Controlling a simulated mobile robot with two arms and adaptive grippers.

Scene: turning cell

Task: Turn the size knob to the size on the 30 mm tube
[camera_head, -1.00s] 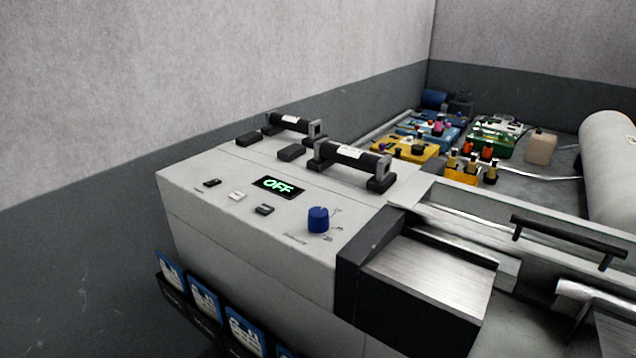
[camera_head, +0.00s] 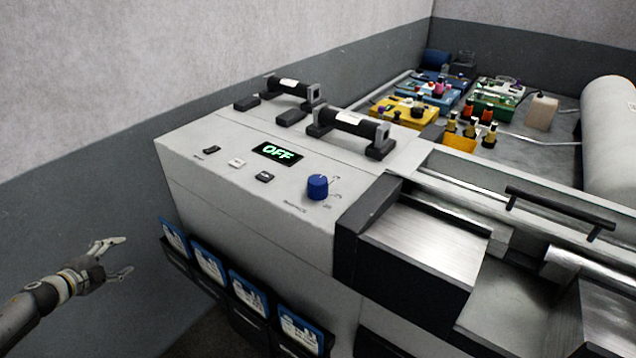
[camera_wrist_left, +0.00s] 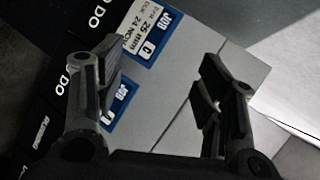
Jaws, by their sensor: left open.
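The blue size knob (camera_head: 317,187) stands on the sloped top panel of the white machine, with small markings around it that are too small to read. Two dark tubes with white labels lie in cradles on the machine top, a near tube (camera_head: 348,124) and a far tube (camera_head: 288,87). Their label text is not legible. My left gripper (camera_head: 124,257) is open and empty at the lower left, well apart from the machine's side and the knob. In the left wrist view its open fingers (camera_wrist_left: 155,95) show over job cards. My right gripper is not in view.
A display (camera_head: 277,153) reads OFF, with several small buttons beside it. Blue-edged job cards (camera_head: 249,294) sit in dark holders on the machine's side; one card (camera_wrist_left: 148,30) reads 25 mm. A black-sided metal block (camera_head: 425,250) stands right of the knob. Colored bins hold tools behind.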

